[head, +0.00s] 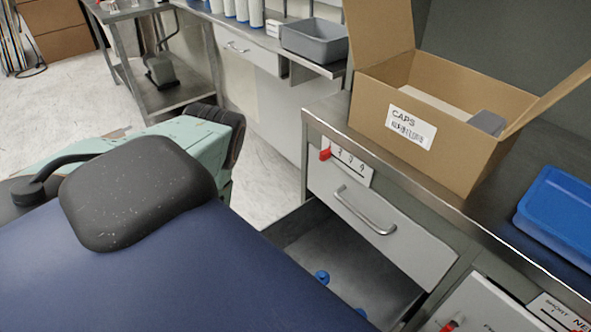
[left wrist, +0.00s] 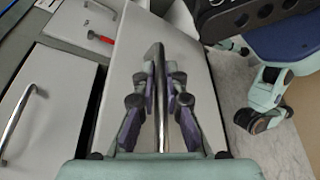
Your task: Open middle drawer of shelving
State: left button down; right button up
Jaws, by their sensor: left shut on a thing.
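The grey shelving (head: 437,262) stands at the right in the head view. Its top drawer (head: 380,225) is shut, with a metal bar handle. Below it the middle drawer (head: 345,262) stands out open, with several blue-topped items (head: 321,277) inside. Its front is hidden by my body in this view. In the left wrist view the middle drawer's pale front (left wrist: 190,65) fills the middle. My left gripper (left wrist: 160,85) is shut on its metal handle (left wrist: 160,57), one finger on each side. The top drawer's handle (left wrist: 18,118) shows at the left there.
On the counter are an open cardboard box labelled CAPS (head: 440,115) and a blue bin (head: 560,210). A neighbouring unit with a red tag (head: 449,326) is at the lower right. Another counter with a grey bin (head: 315,42) stands behind. Bare floor (head: 270,175) shows left of the shelving.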

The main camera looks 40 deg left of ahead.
pick_arm(q)
jog(key=shift+s+a, duration=0.1)
jog(key=shift+s, duration=0.25)
jog(key=c, duration=1.7)
grip_release()
jog(key=v, duration=1.2)
jog(key=shift+a, duration=0.1)
